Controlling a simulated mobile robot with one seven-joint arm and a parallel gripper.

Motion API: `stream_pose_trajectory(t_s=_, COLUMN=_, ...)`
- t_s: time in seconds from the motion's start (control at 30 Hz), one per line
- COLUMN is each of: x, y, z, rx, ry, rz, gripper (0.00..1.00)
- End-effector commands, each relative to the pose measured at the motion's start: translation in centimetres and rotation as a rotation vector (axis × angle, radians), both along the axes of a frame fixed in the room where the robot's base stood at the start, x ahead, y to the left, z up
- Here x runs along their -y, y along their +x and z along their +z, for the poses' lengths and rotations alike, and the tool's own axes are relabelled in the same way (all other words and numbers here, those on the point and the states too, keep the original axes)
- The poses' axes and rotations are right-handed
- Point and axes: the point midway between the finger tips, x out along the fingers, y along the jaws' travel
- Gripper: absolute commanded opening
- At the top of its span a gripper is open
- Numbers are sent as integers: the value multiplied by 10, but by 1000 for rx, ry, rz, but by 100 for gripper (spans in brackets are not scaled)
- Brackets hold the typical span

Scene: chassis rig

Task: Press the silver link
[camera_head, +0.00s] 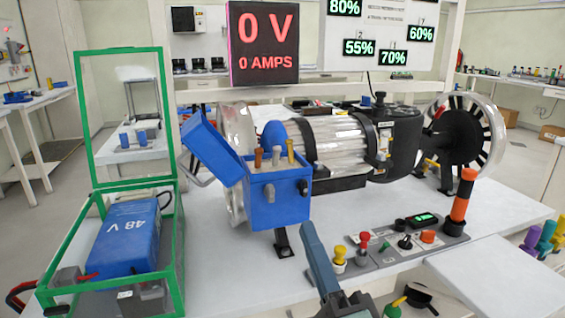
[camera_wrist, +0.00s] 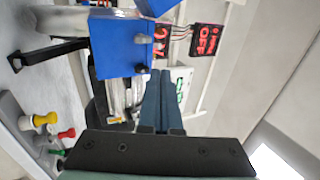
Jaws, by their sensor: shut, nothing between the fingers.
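In the wrist view the shut fingers (camera_wrist: 173,73) point past the blue box (camera_wrist: 115,48); I cannot make out the link there.
A control panel (camera_head: 408,250) with coloured knobs and an orange-black beacon (camera_head: 463,195) is right of my gripper. A motor (camera_head: 340,140) lies behind the box. A green-framed case (camera_head: 175,245) with a blue 48V battery (camera_head: 127,237) is left. A display (camera_head: 263,43) reads 0 V.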

Motion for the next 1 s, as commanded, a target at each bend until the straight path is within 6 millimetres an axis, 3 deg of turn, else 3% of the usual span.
stream_pose_trajectory(t_s=0.17, x=-6, y=16, z=10, rx=2, ry=0, rz=3, gripper=0)
stream_pose_trajectory(t_s=0.7, x=-35, y=104, z=53, rx=2, ry=0, rz=2, gripper=0)
stream_pose_trajectory(t_s=1.0, x=-40, y=120, z=59, rx=0, ry=0, rz=1, gripper=0)
